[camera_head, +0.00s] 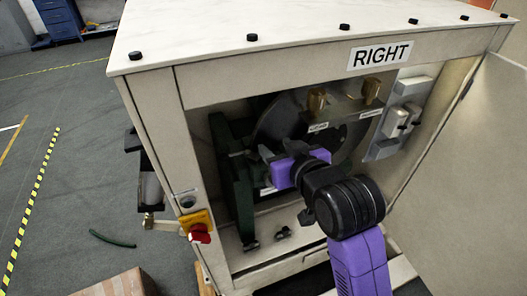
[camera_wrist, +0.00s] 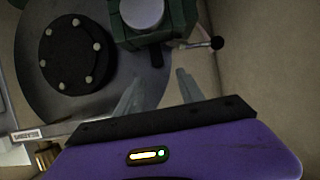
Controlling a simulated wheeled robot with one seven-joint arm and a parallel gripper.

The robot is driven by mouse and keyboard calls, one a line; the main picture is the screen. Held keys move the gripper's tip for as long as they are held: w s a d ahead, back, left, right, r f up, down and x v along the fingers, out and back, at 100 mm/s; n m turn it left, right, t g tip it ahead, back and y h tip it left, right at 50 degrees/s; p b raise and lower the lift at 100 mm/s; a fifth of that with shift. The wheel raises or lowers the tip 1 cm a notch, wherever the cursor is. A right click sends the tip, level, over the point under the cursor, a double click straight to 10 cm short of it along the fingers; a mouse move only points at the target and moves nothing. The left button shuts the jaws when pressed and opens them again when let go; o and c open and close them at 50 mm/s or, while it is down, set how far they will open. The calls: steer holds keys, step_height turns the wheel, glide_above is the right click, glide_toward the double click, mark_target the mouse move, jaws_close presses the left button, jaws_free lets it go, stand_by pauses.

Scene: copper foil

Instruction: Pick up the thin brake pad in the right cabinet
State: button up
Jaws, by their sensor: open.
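The cabinet labelled RIGHT (camera_head: 220,88) stands open, and my arm reaches inside. A grey disc (camera_head: 275,117) and a dark green frame (camera_head: 240,185) are inside it. In the wrist view, the disc (camera_wrist: 125,92) has a dark bolted hub, and a green caliper-like block (camera_wrist: 181,22) overlaps its edge. A thin dark piece (camera_wrist: 156,68) sticks out below the block towards the gap between my fingers; I cannot tell whether it is the brake pad. My gripper (camera_wrist: 156,84) is open and empty at the disc's edge. In the head view, my gripper (camera_head: 262,161) hides part of the disc.
The cabinet door (camera_head: 470,170) is open at the right. Brass fittings (camera_head: 317,101) and grey boxes (camera_head: 396,121) are at the cabinet's upper right. Small dark parts (camera_head: 283,232) lie on its floor. A thin rod with a dark knob (camera_wrist: 216,43) projects beside the block. A red-and-yellow switch (camera_head: 198,230) is outside.

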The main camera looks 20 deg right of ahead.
mark_target(267, 140)
steer(key=x, duration=0.6)
steer(key=shift+s+f+p, duration=0.1)
steer(key=shift+f+p, duration=0.05)
steer(key=shift+p, duration=0.15)
steer(key=shift+d, duration=0.1)
steer(key=shift+c, duration=0.3)
jaws_close()
stand_by(0.7)
